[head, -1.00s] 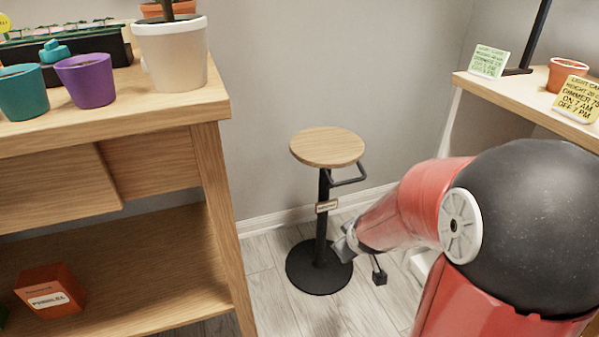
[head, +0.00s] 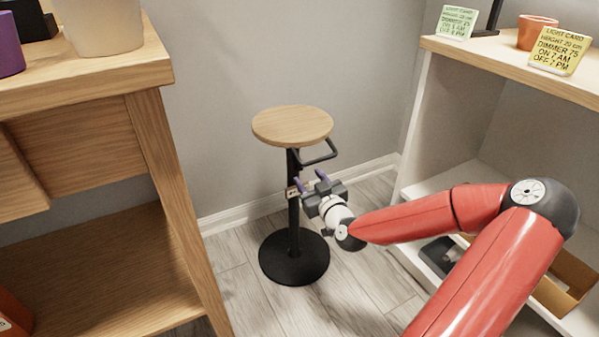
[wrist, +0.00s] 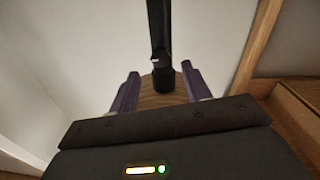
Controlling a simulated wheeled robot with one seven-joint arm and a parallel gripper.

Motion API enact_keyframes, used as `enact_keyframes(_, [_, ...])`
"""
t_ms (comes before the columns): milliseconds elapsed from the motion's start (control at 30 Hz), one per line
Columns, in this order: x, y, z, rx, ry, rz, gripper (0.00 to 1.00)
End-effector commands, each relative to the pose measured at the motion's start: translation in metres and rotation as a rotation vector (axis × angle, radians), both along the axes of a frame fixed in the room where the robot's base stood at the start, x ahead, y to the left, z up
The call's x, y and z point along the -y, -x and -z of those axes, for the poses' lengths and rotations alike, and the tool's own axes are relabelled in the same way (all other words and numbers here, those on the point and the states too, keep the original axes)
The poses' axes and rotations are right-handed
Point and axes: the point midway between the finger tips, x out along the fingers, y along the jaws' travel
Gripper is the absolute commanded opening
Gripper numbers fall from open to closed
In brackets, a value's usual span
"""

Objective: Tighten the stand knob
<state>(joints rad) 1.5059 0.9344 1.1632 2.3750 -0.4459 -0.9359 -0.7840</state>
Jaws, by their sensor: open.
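The stand (head: 293,222) has a round wooden top, a black post, a side handle and a round black base. It stands upright on the floor in the middle of the head view. My gripper (head: 309,180) is open and empty, just right of the post, below the handle. In the wrist view the dark post (wrist: 159,30) shows between and beyond the purple fingers, with the wooden top (wrist: 162,99) behind them.
A wooden bench (head: 165,190) with pots stands at the left. A shelf unit (head: 455,120) at the right bears cards and an orange pot (head: 537,32), with a cardboard box (head: 565,285) low down. Floor around the stand's base is clear; the wall is close behind.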

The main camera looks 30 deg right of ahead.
Motion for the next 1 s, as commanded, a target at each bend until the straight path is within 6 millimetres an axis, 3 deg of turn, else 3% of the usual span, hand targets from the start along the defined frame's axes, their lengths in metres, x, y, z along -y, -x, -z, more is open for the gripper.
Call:
enact_keyframes(100, [0.0,-0.021,0.001,0.001,-0.001,-0.001,0.48])
enact_keyframes(300, [0.0,-0.045,0.001,-0.001,-0.001,-0.002,0.48])
enact_keyframes(667, [0.001,-0.052,0.001,-0.003,0.0,-0.002,0.48])
enact_keyframes(1000, [0.001,-0.052,0.001,-0.003,0.0,-0.001,0.05])
